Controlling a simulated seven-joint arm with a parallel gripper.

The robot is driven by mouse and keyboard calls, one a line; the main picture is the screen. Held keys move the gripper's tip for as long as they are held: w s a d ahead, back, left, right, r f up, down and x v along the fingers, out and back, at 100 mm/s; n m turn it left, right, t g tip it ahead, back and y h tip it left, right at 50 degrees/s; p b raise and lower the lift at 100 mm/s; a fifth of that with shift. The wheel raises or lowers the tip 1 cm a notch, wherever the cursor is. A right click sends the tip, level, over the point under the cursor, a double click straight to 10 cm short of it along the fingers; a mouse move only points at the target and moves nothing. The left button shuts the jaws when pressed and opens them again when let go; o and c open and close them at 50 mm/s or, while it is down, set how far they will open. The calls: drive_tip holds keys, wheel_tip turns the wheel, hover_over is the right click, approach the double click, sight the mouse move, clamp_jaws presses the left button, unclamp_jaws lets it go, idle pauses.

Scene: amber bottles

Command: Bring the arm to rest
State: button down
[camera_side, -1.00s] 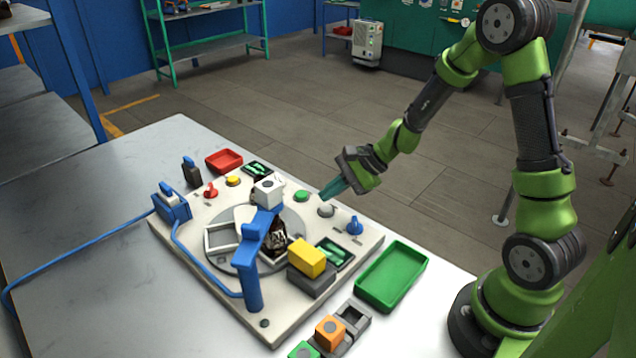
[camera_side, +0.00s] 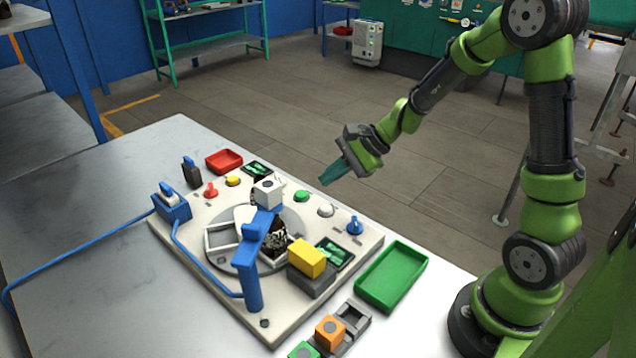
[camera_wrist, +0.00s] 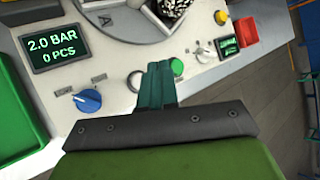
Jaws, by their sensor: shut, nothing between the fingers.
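My gripper (camera_side: 335,172) hangs in the air above the right far edge of the white panel, clear of everything in the side view. Its teal fingers are together and empty; they also show shut in the wrist view (camera_wrist: 158,82). A dark bottle (camera_side: 272,240) with a black and white pattern stands on the grey round turntable (camera_side: 240,258), partly hidden behind the blue post (camera_side: 252,265). In the wrist view, only a part of the bottle (camera_wrist: 172,8) shows at the top edge.
The panel carries a blue knob (camera_side: 354,225), a white button (camera_side: 326,210), a green button (camera_side: 302,196) and a yellow block (camera_side: 307,258). A green tray (camera_side: 392,276) lies at right and a red tray (camera_side: 224,161) at the back. Air above the floor behind is free.

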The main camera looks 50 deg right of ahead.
drive_tip(key=s+a+r+n+h, duration=0.2)
drive_tip(key=s+a+r+n, duration=0.1)
drive_tip(key=s+r+n, duration=0.3)
drive_tip(key=s+a+r+n+h, duration=0.2)
drive_tip(key=s+r+n, duration=0.5)
drive_tip(key=s, duration=0.4)
drive_tip(key=shift+s+a+r+n, duration=0.3)
drive_tip(key=shift+a+n, duration=0.1)
drive_tip(key=shift+n, duration=0.4)
drive_tip(key=c, duration=1.8)
unclamp_jaws()
